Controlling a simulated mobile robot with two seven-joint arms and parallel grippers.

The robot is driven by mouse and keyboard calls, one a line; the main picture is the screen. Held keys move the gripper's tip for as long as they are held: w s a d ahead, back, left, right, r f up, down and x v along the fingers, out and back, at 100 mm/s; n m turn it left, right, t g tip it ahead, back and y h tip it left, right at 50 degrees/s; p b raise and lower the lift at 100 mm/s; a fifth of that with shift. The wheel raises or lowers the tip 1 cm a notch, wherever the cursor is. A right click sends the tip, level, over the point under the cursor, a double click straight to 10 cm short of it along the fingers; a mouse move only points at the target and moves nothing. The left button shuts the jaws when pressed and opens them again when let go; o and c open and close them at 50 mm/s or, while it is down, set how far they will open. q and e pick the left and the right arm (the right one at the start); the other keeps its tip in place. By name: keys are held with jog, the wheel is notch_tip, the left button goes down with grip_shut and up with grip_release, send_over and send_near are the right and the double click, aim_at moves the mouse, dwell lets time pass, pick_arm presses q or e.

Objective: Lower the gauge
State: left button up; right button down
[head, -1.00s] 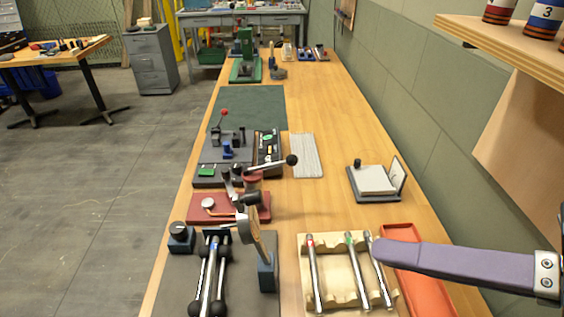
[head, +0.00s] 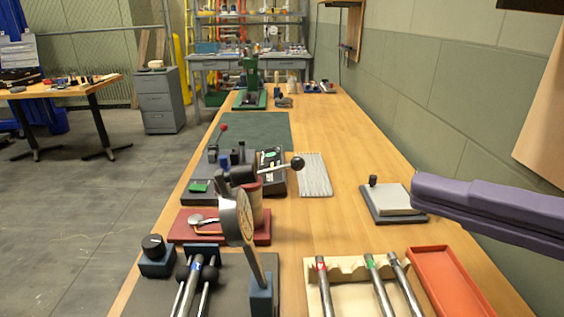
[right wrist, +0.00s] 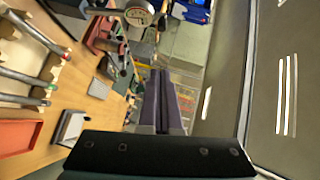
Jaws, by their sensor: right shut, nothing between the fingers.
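The round gauge (head: 245,216) has a pale dial seen nearly edge-on in the head view. It sits atop a slanted arm that rises from a blue block (head: 262,297) near the bench's front. The dial also shows at the top of the right wrist view (right wrist: 138,14). My right gripper (head: 418,190) has purple fingers and comes in from the right, in front of the grey plate block in the picture. In the right wrist view its fingers (right wrist: 160,78) are together and empty, apart from the gauge. My left gripper is not in view.
A cream rack (head: 345,268) holds metal rods beside an empty orange tray (head: 447,280). A red base (head: 188,229), a lever with a black knob (head: 297,163) and a grey block with a pale plate (head: 392,201) stand farther back. The bench right of the ribbed pad is partly clear.

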jog(key=s+a+p+x, duration=0.2)
jog(key=p+x, duration=0.1)
jog(key=x, duration=0.9)
jog(key=shift+w+a+f, duration=0.25)
jog(key=shift+a+f, duration=0.05)
jog(key=shift+f, duration=0.05)
jog(key=shift+r, duration=0.1)
